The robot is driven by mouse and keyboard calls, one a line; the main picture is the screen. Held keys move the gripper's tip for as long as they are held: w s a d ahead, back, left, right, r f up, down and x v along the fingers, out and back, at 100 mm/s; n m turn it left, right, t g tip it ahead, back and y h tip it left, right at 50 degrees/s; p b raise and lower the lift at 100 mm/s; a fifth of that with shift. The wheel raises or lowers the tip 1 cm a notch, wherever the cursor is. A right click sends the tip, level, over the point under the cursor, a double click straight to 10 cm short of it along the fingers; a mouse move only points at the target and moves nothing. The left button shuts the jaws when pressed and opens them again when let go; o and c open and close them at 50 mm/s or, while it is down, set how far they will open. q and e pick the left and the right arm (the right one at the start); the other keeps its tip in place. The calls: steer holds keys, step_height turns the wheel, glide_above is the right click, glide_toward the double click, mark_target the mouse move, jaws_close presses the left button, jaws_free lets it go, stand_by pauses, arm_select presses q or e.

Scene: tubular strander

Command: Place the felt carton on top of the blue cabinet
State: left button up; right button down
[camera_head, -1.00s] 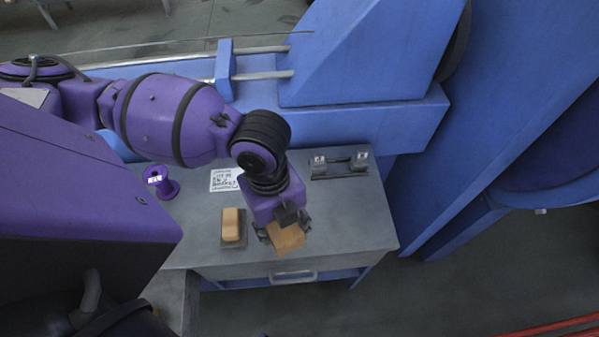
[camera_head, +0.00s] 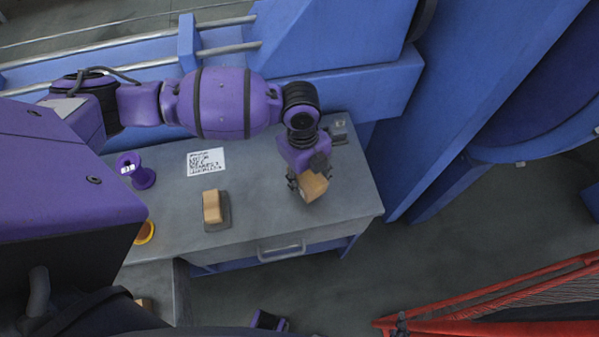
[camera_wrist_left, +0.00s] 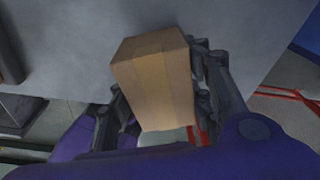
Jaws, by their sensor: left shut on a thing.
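My left gripper (camera_head: 306,188) is shut on a tan carton (camera_head: 313,186), taken here as the felt carton. The carton is tilted in the fingers, above the right front part of a grey worktop. It also fills the middle of the left wrist view (camera_wrist_left: 157,80), with the dark fingers (camera_wrist_left: 165,112) on either side. The grey worktop (camera_head: 255,212) tops a unit with blue sides and a front drawer, which may be the blue cabinet. I cannot tell the gap between carton and worktop. My right gripper is not clearly visible.
A tan block (camera_head: 212,206) sits on a small dark base on the worktop. A written sheet (camera_head: 206,161), a purple spool (camera_head: 143,177) and a dark fixture (camera_head: 338,130) also stand there. Blue machinery (camera_head: 440,150) rises behind and right. A red frame (camera_head: 480,300) is at lower right.

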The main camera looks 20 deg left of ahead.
arm_select(q)
steer(key=shift+f, duration=1.05)
steer(key=shift+s+f, duration=0.1)
steer(key=shift+f, duration=0.1)
steer(key=o, duration=1.2)
steer(key=r, duration=0.8)
steer(key=a+r, duration=0.1)
steer(key=r, duration=0.3)
steer(key=shift+w+a+r+p, duration=0.1)
steer(key=shift+w+r+p, duration=0.1)
steer(key=shift+w+p, duration=0.2)
